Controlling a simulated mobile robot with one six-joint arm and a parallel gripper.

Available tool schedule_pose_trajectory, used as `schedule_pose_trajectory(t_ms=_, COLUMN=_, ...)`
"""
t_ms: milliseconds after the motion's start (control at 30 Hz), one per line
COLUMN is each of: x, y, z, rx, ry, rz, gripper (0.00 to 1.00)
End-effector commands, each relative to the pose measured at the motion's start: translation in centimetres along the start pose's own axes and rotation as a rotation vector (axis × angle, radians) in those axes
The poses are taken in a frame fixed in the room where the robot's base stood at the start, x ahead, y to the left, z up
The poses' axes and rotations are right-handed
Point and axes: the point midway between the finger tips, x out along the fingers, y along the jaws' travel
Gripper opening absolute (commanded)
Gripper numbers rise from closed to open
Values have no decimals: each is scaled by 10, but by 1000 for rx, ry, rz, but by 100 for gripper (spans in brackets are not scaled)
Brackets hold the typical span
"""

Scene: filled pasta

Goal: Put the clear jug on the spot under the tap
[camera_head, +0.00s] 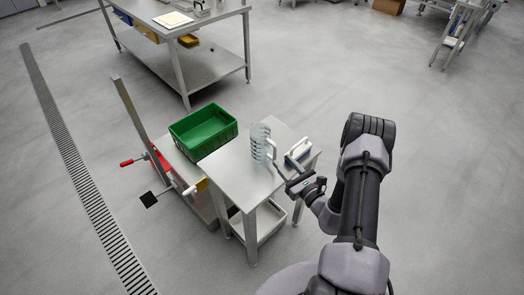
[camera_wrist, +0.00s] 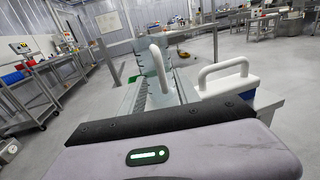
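The clear jug (camera_head: 259,145) stands upright on the small steel table (camera_head: 236,178), its pale handle toward the right. In the wrist view the jug (camera_wrist: 148,62) is straight ahead, with its handle (camera_wrist: 160,66) facing me. My gripper (camera_head: 287,168) is at the table's right front edge, to the right of and below the jug in the picture, apart from it. Its fingers look spread with nothing between them. In the wrist view its body (camera_wrist: 165,155) fills the bottom. I cannot make out a tap or the spot under it.
A white-handled item with a blue part (camera_head: 299,150) stands right of the jug, close to my gripper. A green crate (camera_head: 203,131) is left of the table, on a red-handled cart. A larger steel bench (camera_head: 205,68) stands behind, with open floor around.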

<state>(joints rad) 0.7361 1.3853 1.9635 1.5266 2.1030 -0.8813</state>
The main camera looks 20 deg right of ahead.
Motion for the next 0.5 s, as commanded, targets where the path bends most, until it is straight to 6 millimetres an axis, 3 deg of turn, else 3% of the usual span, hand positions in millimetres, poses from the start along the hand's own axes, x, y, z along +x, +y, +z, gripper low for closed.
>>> schedule_pose_trajectory(t_ms=333, x=56, y=-2, z=-1, rx=-1, ry=-2, rz=3, gripper=38)
schedule_pose_trajectory(t_ms=500, x=65, y=-3, z=1, rx=2, ry=0, rz=0, gripper=38)
